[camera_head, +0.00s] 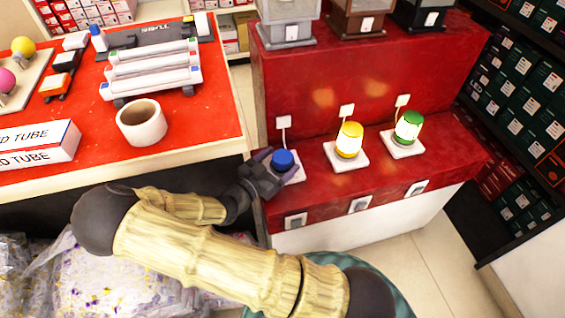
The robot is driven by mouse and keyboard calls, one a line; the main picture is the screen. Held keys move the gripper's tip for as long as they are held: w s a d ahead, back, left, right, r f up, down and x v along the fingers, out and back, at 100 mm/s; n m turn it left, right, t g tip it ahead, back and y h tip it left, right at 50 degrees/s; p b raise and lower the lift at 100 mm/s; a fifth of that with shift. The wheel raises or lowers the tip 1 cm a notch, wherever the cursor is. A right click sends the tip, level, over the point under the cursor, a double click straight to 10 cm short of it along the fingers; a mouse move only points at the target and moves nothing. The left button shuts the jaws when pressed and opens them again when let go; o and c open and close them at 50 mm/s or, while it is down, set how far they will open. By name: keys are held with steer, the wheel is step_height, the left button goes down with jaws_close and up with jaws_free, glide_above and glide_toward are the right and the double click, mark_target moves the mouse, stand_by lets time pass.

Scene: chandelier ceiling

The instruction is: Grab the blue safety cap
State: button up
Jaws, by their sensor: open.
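The blue safety cap (283,160) is a round blue piece at the left end of the red stepped display, over a white base plate (297,179). My gripper (276,165) is right at the cap, with dark fingers reaching around its left and near sides. The jaws are open. I cannot tell whether the fingers touch the cap, and they hide part of what lies below it.
A yellow lamp (349,140) and a green lamp (408,126) stand to the right on the red display (443,152). Dark shelves (520,100) stand at right.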

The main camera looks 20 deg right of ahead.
steer(key=shift+x, duration=1.05)
steer(key=shift+a, duration=0.2)
steer(key=shift+d, duration=0.1)
steer(key=shift+s+d, duration=0.1)
steer(key=shift+d, duration=0.05)
steer(key=c, duration=1.1)
steer(key=shift+r, duration=0.1)
